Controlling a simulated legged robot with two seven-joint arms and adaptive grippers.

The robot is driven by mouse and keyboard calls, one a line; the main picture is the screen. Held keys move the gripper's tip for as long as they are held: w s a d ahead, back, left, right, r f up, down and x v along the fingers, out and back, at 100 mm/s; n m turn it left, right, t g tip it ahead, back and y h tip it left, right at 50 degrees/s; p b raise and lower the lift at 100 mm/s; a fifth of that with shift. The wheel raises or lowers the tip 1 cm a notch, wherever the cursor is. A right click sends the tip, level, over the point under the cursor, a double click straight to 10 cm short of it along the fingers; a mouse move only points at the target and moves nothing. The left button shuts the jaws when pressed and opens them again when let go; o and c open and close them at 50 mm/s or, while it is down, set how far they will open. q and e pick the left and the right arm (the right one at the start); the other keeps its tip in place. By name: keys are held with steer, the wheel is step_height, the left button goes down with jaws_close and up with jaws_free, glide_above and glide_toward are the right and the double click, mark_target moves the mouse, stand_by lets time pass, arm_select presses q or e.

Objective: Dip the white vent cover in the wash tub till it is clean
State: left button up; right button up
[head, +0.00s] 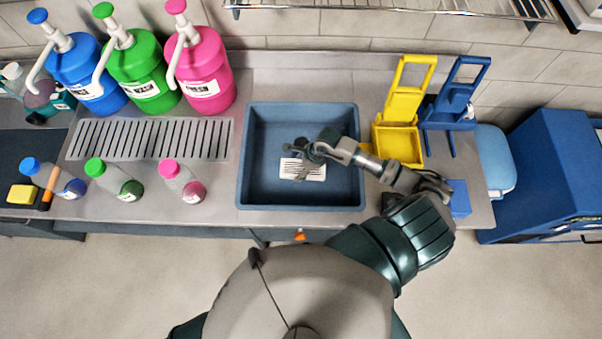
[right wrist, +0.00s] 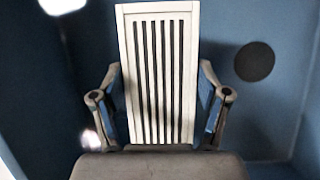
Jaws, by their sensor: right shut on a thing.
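The white vent cover (head: 313,171) is a small rectangular plate with dark slots, inside the blue wash tub (head: 241,185). My right gripper (head: 300,158) reaches into the tub from the right and is shut on the vent cover. In the right wrist view the cover (right wrist: 158,60) stands upright between the two fingers (right wrist: 158,100), with its long slots running away from the gripper. I see no clear dirt on its visible face. I cannot tell whether it touches the tub floor or any liquid. My left gripper is out of view.
A dark round spot (right wrist: 254,62) marks the tub's inside. Left of the tub are a drain grate (head: 150,139), pump bottles (head: 200,78) and small bottles (head: 182,182). Yellow (head: 403,105) and blue (head: 456,100) handled holders stand to its right.

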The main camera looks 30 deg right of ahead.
mark_target(298, 169)
steer(key=shift+a+r+p, duration=0.2)
steer(key=shift+r+p, duration=0.3)
steer(key=shift+r, duration=0.55)
steer(key=r, duration=0.1)
steer(key=r+p, duration=0.2)
steer(key=shift+a, duration=0.25)
steer(key=r+p, duration=0.2)
steer(key=r, duration=0.1)
steer(key=r+p, duration=0.1)
steer(key=shift+d+r, duration=0.15)
steer(key=shift+d, duration=0.15)
steer(key=shift+a+r+p, duration=0.2)
steer(key=shift+r+p, duration=0.55)
steer(key=shift+r, duration=0.35)
steer(key=shift+d, duration=0.15)
steer(key=shift+r+p, duration=0.9)
steer(key=shift+r, duration=1.05)
